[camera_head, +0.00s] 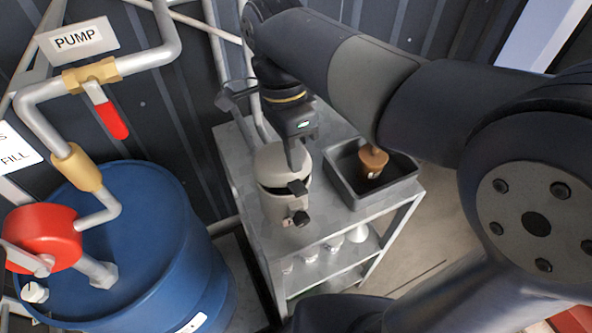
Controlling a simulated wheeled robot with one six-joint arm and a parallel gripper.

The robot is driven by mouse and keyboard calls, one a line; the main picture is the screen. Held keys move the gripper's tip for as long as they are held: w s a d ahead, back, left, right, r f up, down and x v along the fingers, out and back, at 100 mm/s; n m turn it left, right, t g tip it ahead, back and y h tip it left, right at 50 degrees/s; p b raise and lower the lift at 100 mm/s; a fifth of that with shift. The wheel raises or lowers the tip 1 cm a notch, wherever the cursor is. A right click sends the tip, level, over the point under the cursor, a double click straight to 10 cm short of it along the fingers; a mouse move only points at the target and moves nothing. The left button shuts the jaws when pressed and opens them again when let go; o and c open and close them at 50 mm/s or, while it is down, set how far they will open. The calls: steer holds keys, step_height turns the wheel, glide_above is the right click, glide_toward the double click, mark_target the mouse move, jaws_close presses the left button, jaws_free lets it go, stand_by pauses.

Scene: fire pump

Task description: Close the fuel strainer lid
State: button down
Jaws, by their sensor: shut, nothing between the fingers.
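The fuel strainer (279,204) is a beige-grey canister standing upright on the metal cart. Its domed lid (274,163) sits over the top, with a dark gap showing along the front under the lid's edge. A dark latch tab (298,187) and a black knob (300,218) show on its front right side. My gripper (297,168) points down at the lid's right side, shut and empty. Its fingertips overlap the lid in the picture; whether they touch it I cannot tell.
A dark tray (349,196) with a brown cup-like object (372,162) stands on the cart (235,150), right of the strainer. White containers (357,233) sit on the lower shelf. A blue drum (140,240) with pipes and a red valve part (42,238) stands at left. A red-handled PUMP valve (111,119) is above.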

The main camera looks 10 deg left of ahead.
mark_target(301, 189)
steer(key=shift+x, duration=2)
steer(key=f+t+b, duration=0.1)
steer(key=s+f+t+y+b, duration=0.1)
steer(key=f+b, duration=0.1)
steer(key=f+t+b, duration=0.1)
steer(key=b, duration=0.1)
steer(key=shift+s+d+f+y, duration=0.15)
steer(key=shift+d+y, duration=0.25)
steer(key=shift+r+p, duration=0.45)
steer(key=shift+r, duration=0.1)
step_height(301, 189, up, 13)
steer(key=p, duration=0.3)
steer(key=shift+r, duration=0.1)
